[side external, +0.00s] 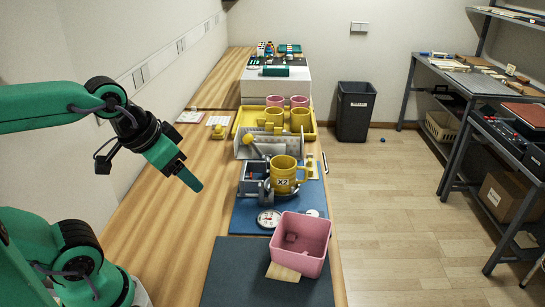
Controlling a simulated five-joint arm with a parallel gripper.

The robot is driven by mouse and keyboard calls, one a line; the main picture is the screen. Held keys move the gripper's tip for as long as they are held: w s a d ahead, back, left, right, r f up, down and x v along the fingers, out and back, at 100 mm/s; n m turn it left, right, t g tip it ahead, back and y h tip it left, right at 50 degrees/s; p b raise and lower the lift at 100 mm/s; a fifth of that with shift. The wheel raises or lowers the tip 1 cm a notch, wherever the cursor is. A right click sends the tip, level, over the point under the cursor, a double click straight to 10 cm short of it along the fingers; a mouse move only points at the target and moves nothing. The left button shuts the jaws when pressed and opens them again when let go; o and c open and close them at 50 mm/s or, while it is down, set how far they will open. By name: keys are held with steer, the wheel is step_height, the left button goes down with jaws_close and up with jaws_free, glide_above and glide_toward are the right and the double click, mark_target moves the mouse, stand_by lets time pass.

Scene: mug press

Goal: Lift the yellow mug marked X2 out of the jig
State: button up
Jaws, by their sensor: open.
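The yellow mug marked X2 (284,174) sits upright in the grey metal jig (252,178), which stands on a blue mat. My gripper (190,180) is up and to the left of the jig, over the wooden bench, apart from the mug and empty. Its green jaws point down and to the right. The gap between the jaws is hard to see from this side.
A lever with a yellow knob (247,139) stands behind the mug. A pink bin (301,243) and a round dial gauge (268,219) are in front. Behind, a yellow tray (236,125) holds yellow and pink mugs. The wooden bench left of the jig is mostly clear.

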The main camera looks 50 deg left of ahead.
steer(key=w, duration=0.1)
steer(key=n+g, duration=0.6)
steer(key=n, duration=0.3)
glide_above(300, 168)
step_height(300, 168, down, 12)
steer(key=shift+f, duration=0.2)
steer(key=shift+w+f, duration=0.2)
steer(key=shift+f, duration=1.45)
